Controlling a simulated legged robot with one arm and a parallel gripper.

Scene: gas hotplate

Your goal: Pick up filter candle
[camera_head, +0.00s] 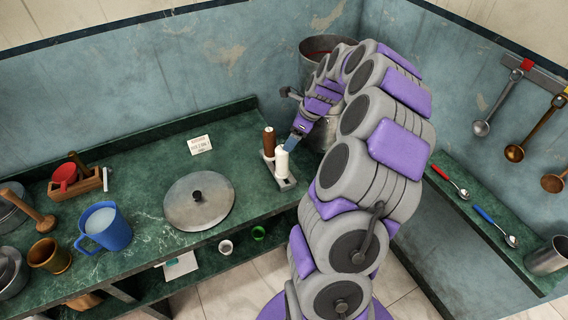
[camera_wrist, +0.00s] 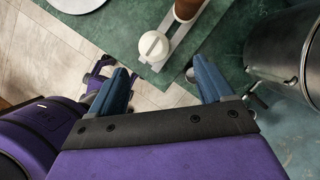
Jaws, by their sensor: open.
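The white filter candle (camera_head: 282,164) stands upright at the front of a narrow light-grey holder (camera_head: 268,171) on the green counter. A brown candle (camera_head: 269,141) stands behind it in the same holder. In the wrist view the white candle (camera_wrist: 154,45) shows its round top with a slot, and the brown one (camera_wrist: 187,8) is cut by the top edge. My gripper (camera_wrist: 160,69) is open and empty, and the white candle's top appears just beyond the gap between its blue fingers. In the head view my gripper (camera_head: 293,142) is beside the white candle's top, on its right; contact cannot be told.
A large metal pot (camera_head: 318,125) stands close on the right, behind my arm. A round metal lid (camera_head: 199,201) lies on the counter to the left, with a blue mug (camera_head: 105,228) farther left.

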